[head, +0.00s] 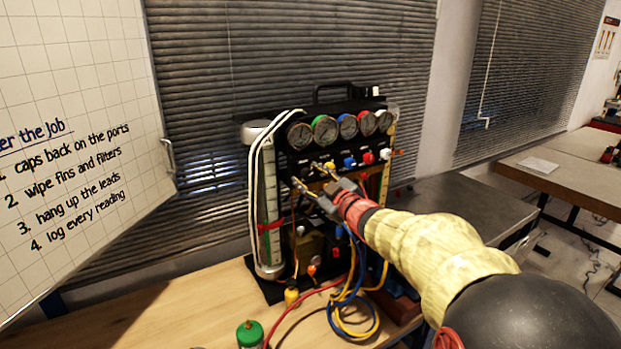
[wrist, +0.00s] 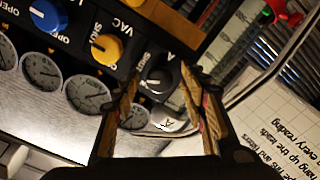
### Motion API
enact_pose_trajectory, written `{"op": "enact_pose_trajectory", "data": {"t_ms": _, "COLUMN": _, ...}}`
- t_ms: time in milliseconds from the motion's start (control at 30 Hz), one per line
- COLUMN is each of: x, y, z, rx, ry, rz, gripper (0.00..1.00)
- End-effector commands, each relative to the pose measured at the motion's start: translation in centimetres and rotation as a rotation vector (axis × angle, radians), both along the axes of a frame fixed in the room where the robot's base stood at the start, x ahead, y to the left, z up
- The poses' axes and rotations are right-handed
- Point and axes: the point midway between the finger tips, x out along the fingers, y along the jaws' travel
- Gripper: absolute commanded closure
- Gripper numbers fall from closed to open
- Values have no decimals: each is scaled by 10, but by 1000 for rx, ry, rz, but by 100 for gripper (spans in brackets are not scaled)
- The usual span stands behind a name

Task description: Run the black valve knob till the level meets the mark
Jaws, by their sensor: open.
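The black valve knob (wrist: 156,80) shows in the wrist view on the dark panel, with a pale pointer line on it. My gripper (wrist: 164,76) is open, with one finger on each side of the knob; I cannot tell whether either touches it. In the head view my gripper (head: 308,186) is at the left end of the knob row and largely hides the black knob. The clear level tube (head: 267,185) stands upright at the rig's left, with a scale and a red band (head: 270,227) around its lower part.
A yellow knob (wrist: 106,48) and a blue knob (wrist: 48,16) sit beside the black one. Several round gauges (head: 324,129) line the panel above. Coiled hoses (head: 350,315) and a green-topped canister (head: 250,334) are in front on the wooden bench (head: 165,310).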

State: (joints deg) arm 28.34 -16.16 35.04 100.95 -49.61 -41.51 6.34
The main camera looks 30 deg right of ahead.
Motion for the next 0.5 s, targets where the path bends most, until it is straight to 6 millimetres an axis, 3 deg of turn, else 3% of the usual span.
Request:
{"op": "enact_pose_trajectory", "data": {"t_ms": 300, "x": -3, "y": -1, "z": 0, "rx": 0, "ry": -1, "rz": -1, "gripper": 56}}
{"op": "enact_pose_trajectory", "data": {"t_ms": 500, "x": -30, "y": -2, "z": 1, "rx": 0, "ry": -1, "rz": -3, "gripper": 56}}
